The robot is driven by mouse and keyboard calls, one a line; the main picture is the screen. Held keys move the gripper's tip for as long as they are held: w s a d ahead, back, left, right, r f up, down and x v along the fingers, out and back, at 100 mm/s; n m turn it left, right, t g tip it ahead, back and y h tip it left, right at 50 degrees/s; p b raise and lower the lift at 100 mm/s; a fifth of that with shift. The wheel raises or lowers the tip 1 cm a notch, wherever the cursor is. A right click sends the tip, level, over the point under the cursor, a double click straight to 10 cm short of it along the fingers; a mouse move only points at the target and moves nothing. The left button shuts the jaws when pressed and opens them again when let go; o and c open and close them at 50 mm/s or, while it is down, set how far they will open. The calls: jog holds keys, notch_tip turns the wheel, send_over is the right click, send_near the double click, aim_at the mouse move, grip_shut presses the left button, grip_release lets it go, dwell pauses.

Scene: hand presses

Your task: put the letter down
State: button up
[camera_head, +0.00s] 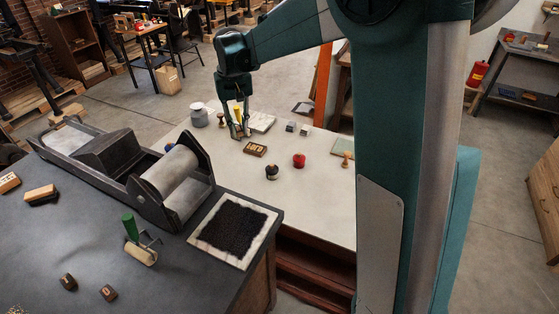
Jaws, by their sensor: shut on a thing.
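My gripper (238,132) points down over the pale tabletop (318,215), at its back left part. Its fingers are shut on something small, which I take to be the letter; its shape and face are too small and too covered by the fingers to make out. A yellow upright thing (238,113) shows between or behind the fingers; I cannot tell which. Just right of and nearer than the fingertips lies a wooden block with raised letters (255,149). I cannot tell whether the held thing touches the tabletop.
Around the gripper stand a grey jar (199,115), a pale slab (262,122), small grey blocks (291,127), a dark stamp (272,172) and a red object (299,160). A dark press (110,155) and inked pad (237,228) occupy the left table. The pale table's front is clear.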

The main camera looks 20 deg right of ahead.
send_over(246, 188)
notch_tip(246, 188, down, 18)
jog(key=shift+d, duration=0.1)
dwell(0.4)
jog(key=shift+f+b, duration=0.35)
jog(key=shift+f, duration=2.8)
jog(key=shift+f, duration=0.1)
jog(key=shift+f, duration=1.8)
jog(key=shift+f+b, duration=0.1)
jog(key=shift+b, duration=0.25)
jog(key=o, duration=0.7)
